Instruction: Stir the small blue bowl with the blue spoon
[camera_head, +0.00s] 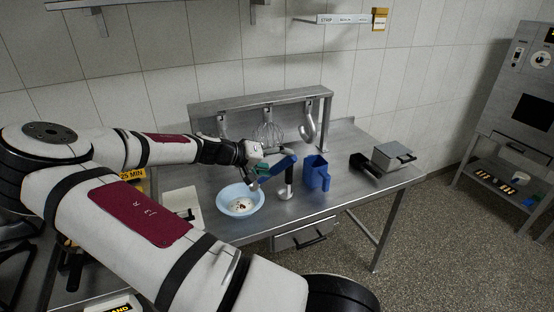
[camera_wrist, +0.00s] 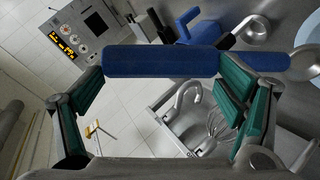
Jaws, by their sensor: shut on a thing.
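The small blue bowl (camera_head: 259,203) stands on the metal table, with pale contents and dark specks in it. A sliver of it shows at the right edge of the wrist view (camera_wrist: 316,38). My gripper (camera_head: 264,166) is shut on the blue spoon (camera_head: 281,166), just above and right of the bowl. In the wrist view, the spoon's blue handle (camera_wrist: 160,62) lies across my gripper (camera_wrist: 168,88), and its grey round head is at the right. The head is near the bowl's right rim; I cannot tell whether it touches.
A black-handled utensil (camera_head: 288,184) stands close right of the bowl. A blue jug (camera_head: 316,174) is further right, then a black-handled item (camera_head: 364,164) and a metal box (camera_head: 394,155).

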